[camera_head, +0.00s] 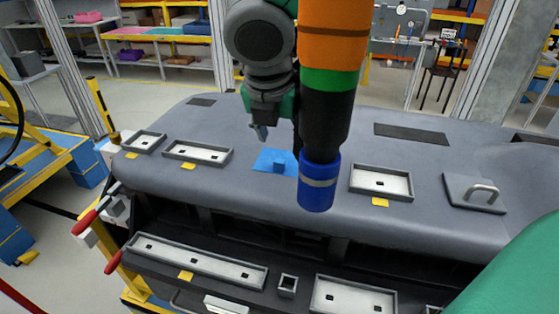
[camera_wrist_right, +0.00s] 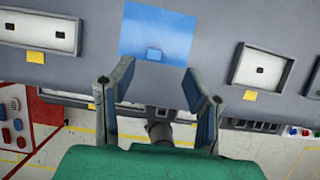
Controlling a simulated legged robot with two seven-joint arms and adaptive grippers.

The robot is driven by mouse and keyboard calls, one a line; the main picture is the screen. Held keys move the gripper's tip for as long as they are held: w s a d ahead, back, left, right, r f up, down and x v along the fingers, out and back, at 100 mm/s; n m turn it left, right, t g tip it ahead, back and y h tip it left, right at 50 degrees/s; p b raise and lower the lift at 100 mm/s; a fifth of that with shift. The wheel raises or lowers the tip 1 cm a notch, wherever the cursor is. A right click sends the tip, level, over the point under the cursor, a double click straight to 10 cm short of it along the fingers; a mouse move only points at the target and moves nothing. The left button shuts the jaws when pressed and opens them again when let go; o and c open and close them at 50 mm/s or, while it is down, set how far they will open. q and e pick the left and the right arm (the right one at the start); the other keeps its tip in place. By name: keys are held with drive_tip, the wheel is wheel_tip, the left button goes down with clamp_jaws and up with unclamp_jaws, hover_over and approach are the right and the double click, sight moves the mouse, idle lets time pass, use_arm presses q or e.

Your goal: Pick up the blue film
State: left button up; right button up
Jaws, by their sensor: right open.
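Part of the film's right side is hidden behind my arm in the head view. My left gripper does not show.
The dashboard (camera_head: 335,151) has framed recesses, one left (camera_head: 198,153) and one right (camera_head: 381,182) of the film, with yellow tags. A raised panel with a handle (camera_head: 476,192) stands at right. A dark lower shelf with more recesses (camera_head: 195,260) runs along the front.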

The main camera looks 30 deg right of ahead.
sight(282, 159)
drive_tip(key=w+f, duration=0.1)
drive_tip(key=w+d+f, duration=0.1)
drive_tip(key=f, duration=0.1)
drive_tip(key=shift+d, duration=0.15)
wheel_tip(282, 159, down, 4)
drive_tip(key=shift+s, duration=0.15)
drive_tip(key=shift+w+f, duration=0.35)
drive_tip(key=shift+c, duration=0.4)
drive_tip(key=shift+s+d, duration=0.1)
drive_tip(key=shift+d, duration=0.05)
drive_tip(key=c, duration=0.7)
drive_tip(key=shift+d, duration=0.15)
drive_tip(key=shift+c, duration=0.2)
